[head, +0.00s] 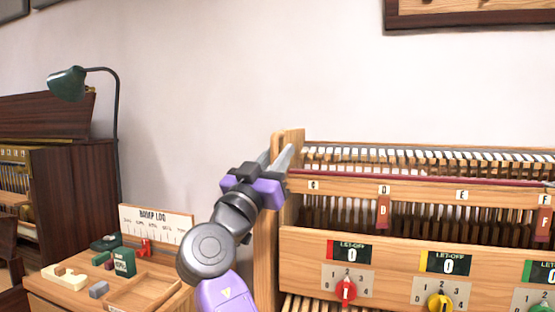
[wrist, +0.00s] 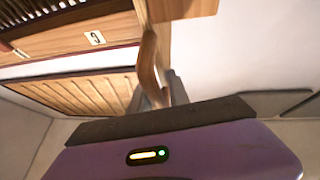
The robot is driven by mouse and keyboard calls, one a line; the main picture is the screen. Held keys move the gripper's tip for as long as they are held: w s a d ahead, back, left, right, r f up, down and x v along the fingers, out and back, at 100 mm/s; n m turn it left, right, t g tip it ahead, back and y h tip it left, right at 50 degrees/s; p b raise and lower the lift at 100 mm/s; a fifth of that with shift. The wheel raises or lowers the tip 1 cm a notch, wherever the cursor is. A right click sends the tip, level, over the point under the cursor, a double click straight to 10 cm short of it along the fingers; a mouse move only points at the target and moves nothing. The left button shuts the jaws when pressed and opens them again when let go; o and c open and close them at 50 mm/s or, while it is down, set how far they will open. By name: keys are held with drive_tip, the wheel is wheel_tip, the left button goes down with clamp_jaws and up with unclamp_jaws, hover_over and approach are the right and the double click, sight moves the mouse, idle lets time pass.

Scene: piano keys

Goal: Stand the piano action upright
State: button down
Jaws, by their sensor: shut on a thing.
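The piano action (head: 420,185) is a long wooden frame with rows of white-topped parts, a dark red strip and letter labels. It fills the right of the head view; I cannot tell its exact tilt. Its wooden left end post (head: 264,240) rises beside my gripper. My gripper (head: 279,158) is at the top of this post, its grey fingers pointing up and right. In the wrist view, a curved brown wooden piece (wrist: 149,62) of the action's end runs down between the fingers, and my gripper is shut on it. The contact itself is partly hidden.
Below the action is a wooden panel (head: 315,252) with let-off displays and coloured knobs (head: 345,290). A green lamp (head: 67,84) and dark piano stand farther left.

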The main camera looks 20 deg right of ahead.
drive_tip(key=shift+s+d+m+g, duration=0.3)
drive_tip(key=shift+d+g, duration=0.1)
drive_tip(key=shift+d, duration=0.15)
drive_tip(key=c, duration=1.4)
unclamp_jaws()
drive_tip(key=shift+w+a, duration=0.1)
drive_tip(key=shift+a, duration=0.2)
drive_tip(key=v, duration=0.8)
drive_tip(key=shift+f, duration=0.1)
